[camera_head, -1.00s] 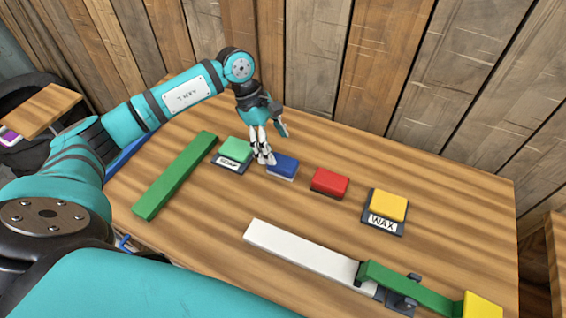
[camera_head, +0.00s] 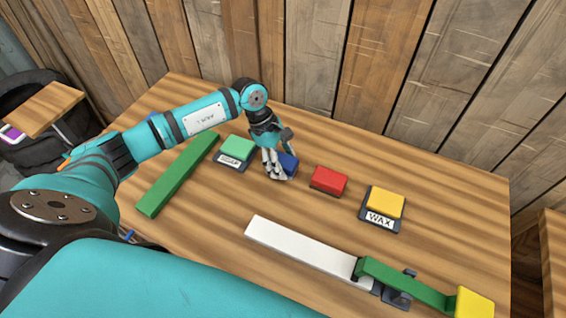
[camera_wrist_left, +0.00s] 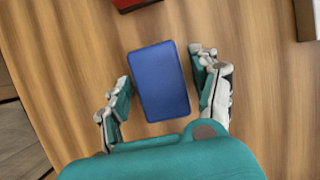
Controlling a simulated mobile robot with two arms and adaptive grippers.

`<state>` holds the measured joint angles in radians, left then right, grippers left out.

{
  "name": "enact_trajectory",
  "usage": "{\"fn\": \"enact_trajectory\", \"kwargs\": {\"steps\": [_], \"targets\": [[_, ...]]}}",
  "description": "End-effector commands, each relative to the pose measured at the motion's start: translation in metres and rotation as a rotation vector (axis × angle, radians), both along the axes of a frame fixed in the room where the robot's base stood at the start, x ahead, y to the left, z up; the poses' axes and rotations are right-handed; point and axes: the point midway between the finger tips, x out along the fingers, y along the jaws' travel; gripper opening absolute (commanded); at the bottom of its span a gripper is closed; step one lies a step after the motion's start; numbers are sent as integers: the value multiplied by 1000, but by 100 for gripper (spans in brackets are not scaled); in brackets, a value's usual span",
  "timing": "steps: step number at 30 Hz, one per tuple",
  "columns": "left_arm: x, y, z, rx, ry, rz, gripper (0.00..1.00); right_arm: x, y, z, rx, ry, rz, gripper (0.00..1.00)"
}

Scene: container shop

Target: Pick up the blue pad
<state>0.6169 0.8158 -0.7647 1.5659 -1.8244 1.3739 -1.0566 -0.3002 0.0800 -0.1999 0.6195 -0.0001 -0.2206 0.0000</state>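The blue pad (camera_head: 289,165) lies on the wooden table between a green pad and a red pad. My left gripper (camera_head: 277,168) is down at the pad and hides part of it in the head view. In the left wrist view the blue pad (camera_wrist_left: 160,82) sits between the two open fingers of my left gripper (camera_wrist_left: 163,88). The right finger is close to the pad's side, and a small gap shows at the left finger. I cannot tell whether either finger touches it. My right gripper is not in view.
The green pad (camera_head: 237,148) on a labelled base is to the left, the red pad (camera_head: 328,180) to the right, and a yellow pad (camera_head: 384,203) marked WAX beyond it. A plank wall (camera_head: 400,80) stands behind.

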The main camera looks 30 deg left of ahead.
Motion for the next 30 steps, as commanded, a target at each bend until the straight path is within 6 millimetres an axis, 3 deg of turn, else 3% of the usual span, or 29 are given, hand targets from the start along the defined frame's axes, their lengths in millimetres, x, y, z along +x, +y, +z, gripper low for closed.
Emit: {"fn": "enact_trajectory", "kwargs": {"steps": [1,10,20,29,30], "targets": [[0,0,0,0,0,0,55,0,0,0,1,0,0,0],[0,0,0,0,0,0,15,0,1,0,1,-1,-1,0],[1,0,3,0,-2,0,15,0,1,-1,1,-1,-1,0],[1,1,37,0,-7,0,15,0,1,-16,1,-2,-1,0],[-8,-3,35,1,-1,-4,15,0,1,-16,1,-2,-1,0]]}}
